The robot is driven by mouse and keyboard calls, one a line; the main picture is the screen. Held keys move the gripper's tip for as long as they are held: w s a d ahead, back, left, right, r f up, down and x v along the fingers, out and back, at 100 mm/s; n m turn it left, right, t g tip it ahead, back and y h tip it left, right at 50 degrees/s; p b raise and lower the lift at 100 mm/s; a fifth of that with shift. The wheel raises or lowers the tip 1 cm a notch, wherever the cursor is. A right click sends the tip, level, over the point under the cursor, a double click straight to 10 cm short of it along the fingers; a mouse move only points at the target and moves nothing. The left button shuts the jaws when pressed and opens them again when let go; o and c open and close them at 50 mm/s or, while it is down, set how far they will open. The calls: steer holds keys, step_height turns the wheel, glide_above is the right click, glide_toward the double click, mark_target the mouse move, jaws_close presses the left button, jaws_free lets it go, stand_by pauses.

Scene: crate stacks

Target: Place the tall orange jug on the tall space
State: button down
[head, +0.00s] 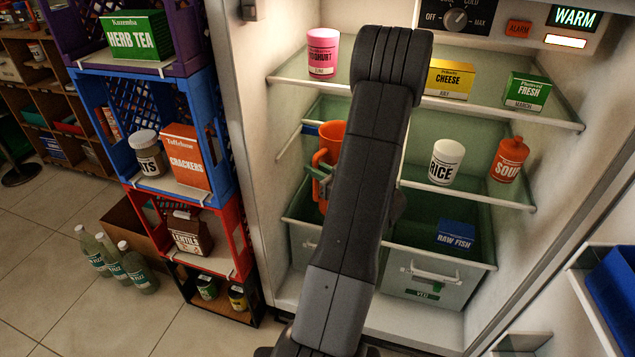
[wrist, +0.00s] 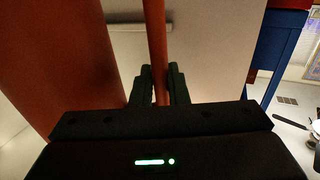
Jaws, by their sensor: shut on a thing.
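The tall orange jug (head: 328,140) is inside the open fridge at the left, below the top shelf, roughly upright. My arm hides its right side in the head view. My gripper (head: 320,178) is shut on the jug's handle; in the wrist view the two fingertips (wrist: 161,85) pinch the thin upright handle (wrist: 157,40), with the jug's body (wrist: 60,50) close at the left. The jug's lower end is near the drawer tops at the left; I cannot tell whether it touches anything beneath.
The top shelf (head: 505,112) holds a pink yoghurt tub, cheese and a green box. The middle shelf (head: 470,199) holds a rice jar (head: 446,162) and soup jar (head: 508,160) at right. Raw fish (head: 456,235) lies lower. Stacked crates (head: 215,125) stand left; bottles (head: 112,260) are on the floor.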

mark_target(317, 197)
steer(key=shift+f+b, duration=0.4)
steer(key=shift+f, duration=1.3)
steer(key=c, duration=1.8)
jaws_free()
steer(key=shift+f, duration=0.15)
steer(key=shift+c, duration=0.2)
steer(key=o, duration=0.4)
steer(key=shift+o, duration=0.2)
steer(key=shift+r, duration=0.3)
steer(key=p+v, duration=0.1)
steer(key=v, duration=1.1)
steer(key=shift+f, duration=0.1)
